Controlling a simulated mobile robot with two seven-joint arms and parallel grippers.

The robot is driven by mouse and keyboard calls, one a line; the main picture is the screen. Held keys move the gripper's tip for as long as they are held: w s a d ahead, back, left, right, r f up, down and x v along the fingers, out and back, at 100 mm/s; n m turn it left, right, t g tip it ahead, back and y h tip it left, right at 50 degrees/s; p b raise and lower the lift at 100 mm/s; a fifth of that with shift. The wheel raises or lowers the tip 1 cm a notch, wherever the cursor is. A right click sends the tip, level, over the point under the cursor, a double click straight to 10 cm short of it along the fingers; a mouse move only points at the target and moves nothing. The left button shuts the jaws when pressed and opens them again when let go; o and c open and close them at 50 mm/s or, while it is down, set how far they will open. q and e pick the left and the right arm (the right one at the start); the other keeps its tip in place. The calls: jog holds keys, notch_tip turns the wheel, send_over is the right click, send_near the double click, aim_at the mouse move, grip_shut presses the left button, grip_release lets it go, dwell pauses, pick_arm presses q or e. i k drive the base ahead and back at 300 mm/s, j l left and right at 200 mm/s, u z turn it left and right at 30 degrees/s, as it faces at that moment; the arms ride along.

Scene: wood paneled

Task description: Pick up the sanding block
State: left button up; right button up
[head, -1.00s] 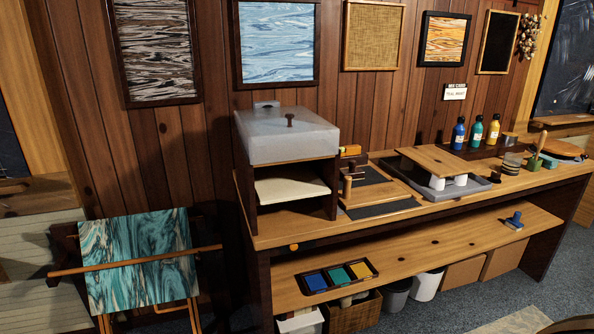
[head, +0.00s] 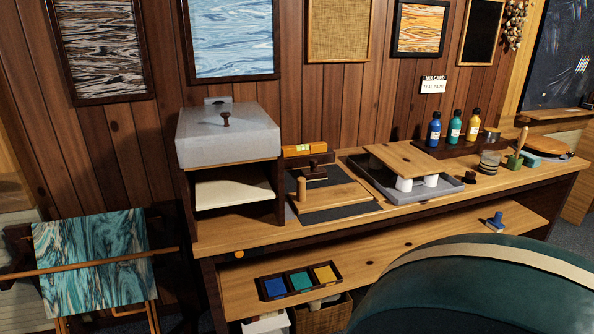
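No gripper of mine shows in the head view. I cannot tell for sure which thing is the sanding block. A small blue block with an upright blue knob (head: 495,222) sits at the right end of the workbench's lower shelf. A dark brown block with a handle (head: 314,171) stands on the bench top, at the back of a wooden board (head: 335,198) beside an upright wooden peg (head: 301,188). Both blocks are small in the view and nothing holds them.
The workbench (head: 260,236) holds a lidded grey box (head: 228,142), a tray (head: 440,187) with a raised board, and several bottles (head: 455,127). A paint tray (head: 299,281) lies on the lower shelf. A large teal curved shape, unidentified, covers the lower right.

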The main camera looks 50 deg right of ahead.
aim_at(314, 173)
jog(key=k+l+u, duration=0.15)
jog(key=l, duration=0.2)
jog(key=k+l+u, duration=0.15)
jog(key=l, duration=0.15)
jog(key=k+l+u, duration=0.15)
jog(key=l, duration=0.15)
jog(key=k+l, duration=0.15)
jog(key=l, duration=0.15)
jog(key=k+l+u, duration=0.1)
jog(key=l, duration=0.25)
jog(key=k+l, duration=0.2)
jog(key=l, duration=0.1)
